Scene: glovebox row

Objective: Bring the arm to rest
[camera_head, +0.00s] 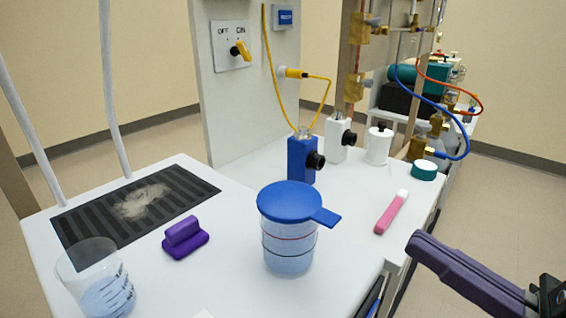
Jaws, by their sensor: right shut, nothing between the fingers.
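My right gripper (420,246) is at the lower right, its purple fingers pointing up and left. It is shut and holds nothing. It is off the right edge of the white bench top (215,268), apart from the things on it. Most of the right arm is outside the picture. My left gripper is not in view.
A blue-lidded cup (290,235) stands near the front edge, with a pink-handled tool (391,213) to its right. A clear beaker (98,283), a purple block (185,238) and a dark grate (95,215) are on the left. Bottles and valves stand behind.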

